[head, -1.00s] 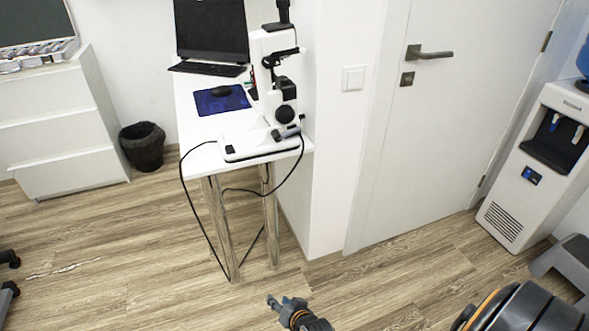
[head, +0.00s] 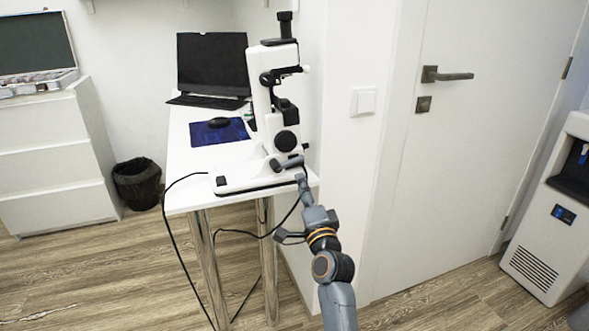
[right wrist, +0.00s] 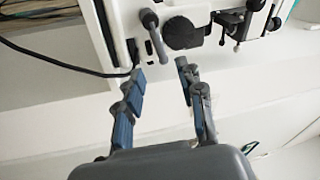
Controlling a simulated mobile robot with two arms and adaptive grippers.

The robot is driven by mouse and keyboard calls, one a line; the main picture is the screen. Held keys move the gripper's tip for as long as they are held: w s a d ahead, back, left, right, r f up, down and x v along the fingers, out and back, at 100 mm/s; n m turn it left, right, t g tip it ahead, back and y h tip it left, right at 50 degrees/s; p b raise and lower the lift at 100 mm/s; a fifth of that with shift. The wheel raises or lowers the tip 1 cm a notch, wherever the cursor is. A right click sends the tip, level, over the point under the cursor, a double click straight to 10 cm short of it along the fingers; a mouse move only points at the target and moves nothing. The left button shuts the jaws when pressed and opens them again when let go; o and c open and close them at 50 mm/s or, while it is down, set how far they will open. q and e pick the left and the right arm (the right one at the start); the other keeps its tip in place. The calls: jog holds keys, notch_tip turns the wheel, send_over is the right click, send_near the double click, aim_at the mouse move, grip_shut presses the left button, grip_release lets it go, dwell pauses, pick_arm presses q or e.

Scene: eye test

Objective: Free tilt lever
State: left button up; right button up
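A white and black instrument like a slit lamp (head: 262,112) stands upright on the white table. A short grey lever (head: 287,163) sticks out low on its front, near the base; I take it for the tilt lever. In the right wrist view the lever (right wrist: 154,38) has a rounded pivot end and points toward my gripper. My right gripper (head: 302,182) is just in front of the lever. In the right wrist view my right gripper (right wrist: 161,71) is open, its blue-padded fingers apart. The lever's free end is near the gap; contact cannot be told. My left gripper is not in view.
The white table (head: 183,198) also holds a laptop (head: 212,66) and a mouse on a blue pad (head: 205,134). A black cable (head: 167,215) hangs off its front. A wall edge and white door (head: 440,170) stand close on the right.

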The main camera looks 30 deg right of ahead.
pick_arm(q)
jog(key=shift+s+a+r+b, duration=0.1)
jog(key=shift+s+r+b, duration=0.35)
jog(key=shift+b, duration=0.8)
pick_arm(e)
jog(key=x, duration=0.9)
grip_shut()
